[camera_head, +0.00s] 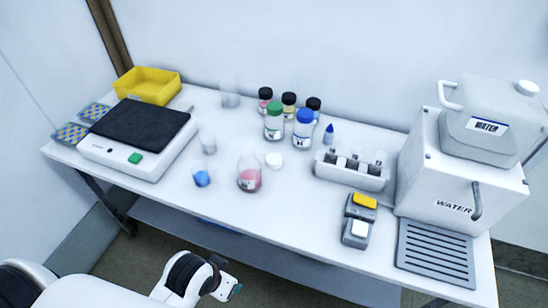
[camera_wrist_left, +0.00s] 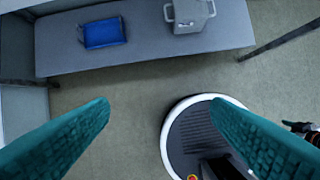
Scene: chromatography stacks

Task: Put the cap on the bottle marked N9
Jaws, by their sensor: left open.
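A small white cap (camera_head: 274,160) lies on the table, apart from the flasks. Just left of it stands an uncapped clear flask with pink liquid (camera_head: 249,178); its label is too small to read. A green-capped bottle (camera_head: 274,122) and a blue-capped bottle (camera_head: 303,128) stand behind, with several dark-capped bottles behind them. I cannot read N9 on any of them. My left gripper (camera_head: 226,287) is in front of and below the table edge, away from everything. In the left wrist view its teal fingers (camera_wrist_left: 160,108) are wide apart and empty, above the floor. A dark part at the right edge may be my right gripper (camera_wrist_left: 300,128).
A balance (camera_head: 140,135) and a yellow bin (camera_head: 147,86) are at the left. A vial rack (camera_head: 350,174), small grey devices (camera_head: 356,228) and a water dispenser (camera_head: 455,175) are at the right. The front middle table is clear. A lower shelf (camera_wrist_left: 140,50) holds a blue bin (camera_wrist_left: 104,33).

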